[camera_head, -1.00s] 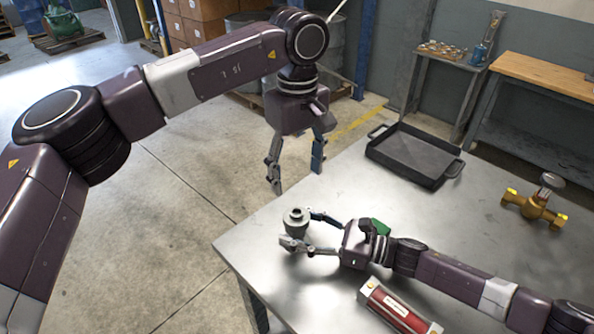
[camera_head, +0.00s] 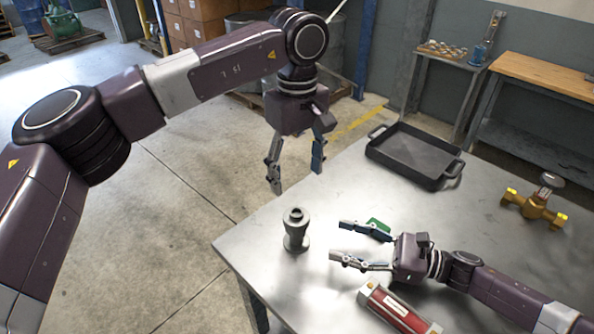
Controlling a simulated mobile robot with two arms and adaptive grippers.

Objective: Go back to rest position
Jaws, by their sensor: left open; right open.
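My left gripper (camera_head: 296,174) hangs open and empty, fingers down, off the table's far left edge. My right gripper (camera_head: 335,243) is low over the metal table (camera_head: 335,195), open and empty, its fingers pointing left. A grey metal fitting (camera_head: 296,231) stands upright near the table's left corner, to the left of the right gripper's fingertips and clear of them. A green item (camera_head: 378,224) shows just behind the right gripper's upper finger, partly hidden.
A black tray (camera_head: 412,156) with handles sits empty at the table's back. A brass valve (camera_head: 535,205) lies at the right. A red cylinder (camera_head: 396,306) lies in front of the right gripper. A wooden-topped bench (camera_head: 545,85) stands behind the table.

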